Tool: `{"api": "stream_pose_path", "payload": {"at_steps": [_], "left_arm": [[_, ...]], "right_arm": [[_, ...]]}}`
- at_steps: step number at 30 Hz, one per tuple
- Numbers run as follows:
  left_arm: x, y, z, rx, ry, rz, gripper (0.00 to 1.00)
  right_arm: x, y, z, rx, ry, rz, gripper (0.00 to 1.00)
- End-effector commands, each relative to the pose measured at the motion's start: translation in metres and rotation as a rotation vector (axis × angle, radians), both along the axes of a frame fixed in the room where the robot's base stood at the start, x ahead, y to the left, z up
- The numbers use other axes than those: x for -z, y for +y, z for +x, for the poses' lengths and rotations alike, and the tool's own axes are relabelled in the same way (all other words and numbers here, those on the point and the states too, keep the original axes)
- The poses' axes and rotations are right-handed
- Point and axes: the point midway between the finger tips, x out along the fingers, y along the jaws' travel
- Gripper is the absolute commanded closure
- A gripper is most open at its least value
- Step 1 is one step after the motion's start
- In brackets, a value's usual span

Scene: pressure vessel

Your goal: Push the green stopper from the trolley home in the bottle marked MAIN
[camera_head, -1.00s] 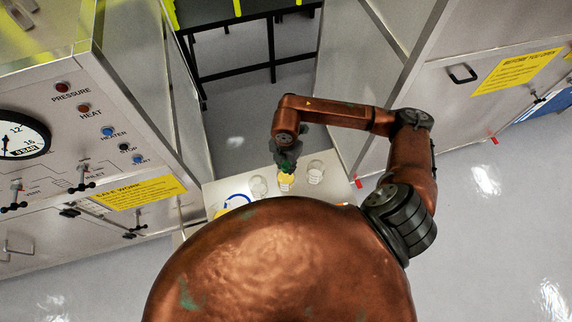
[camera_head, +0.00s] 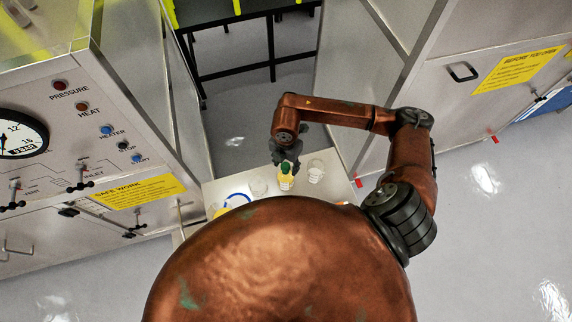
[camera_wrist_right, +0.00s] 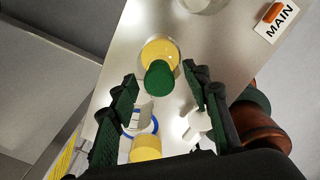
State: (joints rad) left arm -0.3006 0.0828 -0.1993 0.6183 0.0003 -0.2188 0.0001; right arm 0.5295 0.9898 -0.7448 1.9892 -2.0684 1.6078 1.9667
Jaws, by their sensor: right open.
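The green stopper (camera_head: 285,168) sits at the mouth of a bottle with yellow contents (camera_head: 286,183) on the trolley top. In the right wrist view the stopper (camera_wrist_right: 158,82) is between my fingers, with the yellow bottle (camera_wrist_right: 160,50) just beyond it. How deep the stopper sits cannot be told. My right gripper (camera_wrist_right: 160,75) is open around the stopper, with gaps on both sides. In the head view my right gripper (camera_head: 285,154) is just above it. A MAIN label with an orange mark (camera_wrist_right: 279,22) lies on the trolley at upper right. My left gripper is not in view.
A clear glass vessel (camera_head: 316,171) stands right of the bottle, another (camera_head: 258,186) left of it. A blue ring (camera_head: 237,199) lies farther left on the trolley (camera_head: 335,186). Steel cabinets (camera_head: 135,75) flank the trolley. A white item (camera_wrist_right: 197,128) shows near my right-hand finger.

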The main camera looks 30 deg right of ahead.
Motion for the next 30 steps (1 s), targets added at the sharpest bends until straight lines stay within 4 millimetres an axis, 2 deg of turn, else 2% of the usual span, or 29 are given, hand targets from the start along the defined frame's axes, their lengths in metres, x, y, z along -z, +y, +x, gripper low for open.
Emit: {"api": "stream_pose_path", "payload": {"at_steps": [5, 12, 16, 21, 30], "left_arm": [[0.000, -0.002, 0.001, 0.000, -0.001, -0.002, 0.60], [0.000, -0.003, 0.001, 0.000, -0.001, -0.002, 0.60], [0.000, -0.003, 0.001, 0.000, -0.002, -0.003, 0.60], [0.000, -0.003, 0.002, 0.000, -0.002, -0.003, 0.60], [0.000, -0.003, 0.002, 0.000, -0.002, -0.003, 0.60]], "right_arm": [[-0.028, -0.001, 0.001, 0.000, -0.005, -0.001, 0.56], [-0.079, 0.000, 0.002, 0.000, -0.006, 0.000, 0.56], [-0.099, 0.000, 0.001, -0.001, -0.004, 0.001, 0.56], [-0.114, 0.000, 0.001, 0.000, -0.002, 0.000, 0.56], [-0.116, 0.000, 0.000, 0.000, -0.001, 0.000, 0.56]]}}
